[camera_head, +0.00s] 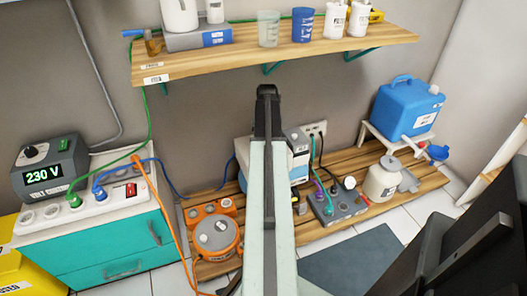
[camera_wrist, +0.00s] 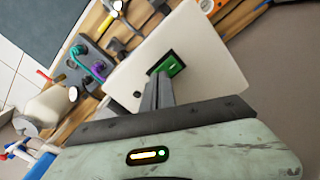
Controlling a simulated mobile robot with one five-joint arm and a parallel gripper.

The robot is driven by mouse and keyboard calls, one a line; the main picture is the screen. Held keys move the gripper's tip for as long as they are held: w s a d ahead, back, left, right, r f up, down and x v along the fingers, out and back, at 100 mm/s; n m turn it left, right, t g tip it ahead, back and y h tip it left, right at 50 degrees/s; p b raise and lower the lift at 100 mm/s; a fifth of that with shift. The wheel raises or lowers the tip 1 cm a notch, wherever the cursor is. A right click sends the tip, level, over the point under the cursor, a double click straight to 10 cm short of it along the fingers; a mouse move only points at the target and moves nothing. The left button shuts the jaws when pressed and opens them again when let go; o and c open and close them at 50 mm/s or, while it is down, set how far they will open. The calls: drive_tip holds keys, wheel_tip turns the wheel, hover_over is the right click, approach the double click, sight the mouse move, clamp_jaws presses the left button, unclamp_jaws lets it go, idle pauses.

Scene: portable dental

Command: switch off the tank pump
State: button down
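A white box (camera_wrist: 205,50) fills the middle of the wrist view. On its face is a green rectangle in a black frame (camera_wrist: 172,64), a switch or small display; I cannot tell which way it is set. My gripper (camera_wrist: 158,92) has its dark fingers together with nothing visible between them, just in front of the green part; contact is unclear. In the head view my gripper (camera_head: 267,94) and arm hide much of the white box (camera_head: 243,153) on the floor-level wooden shelf. A blue tank (camera_head: 408,106) stands on a white stand at right. No pump label is readable.
A grey box with green and purple plugs (camera_head: 338,206) and a white jar (camera_head: 382,181) stand right of my arm. An orange round device (camera_head: 215,237) is at left. A wooden wall shelf (camera_head: 200,66) with cups runs above. A 230 V unit (camera_head: 48,168) stands far left.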

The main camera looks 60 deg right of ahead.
drive_tip(key=shift+f, duration=0.2)
drive_tip(key=shift+r, duration=0.1)
wheel_tip(320, 180, up, 7)
drive_tip(key=p, duration=0.7)
idle(0.3)
